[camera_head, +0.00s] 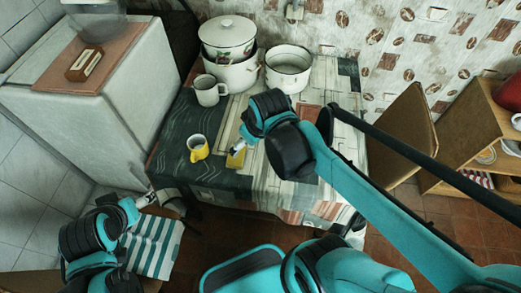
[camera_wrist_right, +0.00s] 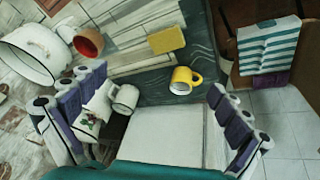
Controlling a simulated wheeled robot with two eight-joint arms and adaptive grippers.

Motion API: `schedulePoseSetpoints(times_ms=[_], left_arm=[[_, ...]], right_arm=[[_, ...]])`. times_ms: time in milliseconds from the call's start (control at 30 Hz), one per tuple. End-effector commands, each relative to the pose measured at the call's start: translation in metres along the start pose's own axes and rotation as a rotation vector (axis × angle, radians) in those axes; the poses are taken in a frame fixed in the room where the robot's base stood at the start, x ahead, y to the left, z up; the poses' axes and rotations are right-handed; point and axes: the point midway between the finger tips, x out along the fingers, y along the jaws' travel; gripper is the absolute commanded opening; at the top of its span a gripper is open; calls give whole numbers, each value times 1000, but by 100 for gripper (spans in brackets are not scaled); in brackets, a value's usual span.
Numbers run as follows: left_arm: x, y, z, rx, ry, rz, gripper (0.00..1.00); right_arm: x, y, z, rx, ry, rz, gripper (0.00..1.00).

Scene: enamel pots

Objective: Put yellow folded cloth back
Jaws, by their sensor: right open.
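The yellow folded cloth (camera_head: 236,158) lies on the patterned table near its front edge, right of a yellow mug (camera_head: 198,148). It also shows in the right wrist view (camera_wrist_right: 167,40), flat and uncovered. My right gripper (camera_head: 239,147) is by the cloth in the head view, largely hidden by its own wrist. In the wrist view its fingers (camera_wrist_right: 157,85) are spread wide with nothing held, and the cloth lies beyond them. My left gripper (camera_head: 146,199) is at the lower left, off the table, above a striped towel; its finger opening is too small to judge.
A lidded pot (camera_head: 228,37), an open white pot (camera_head: 288,68) and a white mug (camera_head: 209,90) stand at the table's back. A mug with a red inside (camera_wrist_right: 88,42) shows in the wrist view. A striped towel (camera_head: 155,246) hangs lower left. A white cabinet (camera_head: 90,120) flanks the table.

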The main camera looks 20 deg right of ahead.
Motion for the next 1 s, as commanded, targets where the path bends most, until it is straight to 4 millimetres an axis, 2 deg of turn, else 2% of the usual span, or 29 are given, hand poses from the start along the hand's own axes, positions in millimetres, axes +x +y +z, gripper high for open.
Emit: schedulePoseSetpoints(times_ms=[33, 100, 300, 1000], left_arm=[[0, 0, 0, 0, 0, 0, 76], [0, 0, 0, 0, 0, 0, 76], [0, 0, 0, 0, 0, 0, 76], [0, 0, 0, 0, 0, 0, 76]], right_arm=[[-9, -3, 13, 59, 37, 12, 100], [-17, -6, 24, 140, 87, 25, 100], [-26, -10, 44, 294, 185, 39, 100], [-28, -11, 48, 330, 208, 40, 100]])
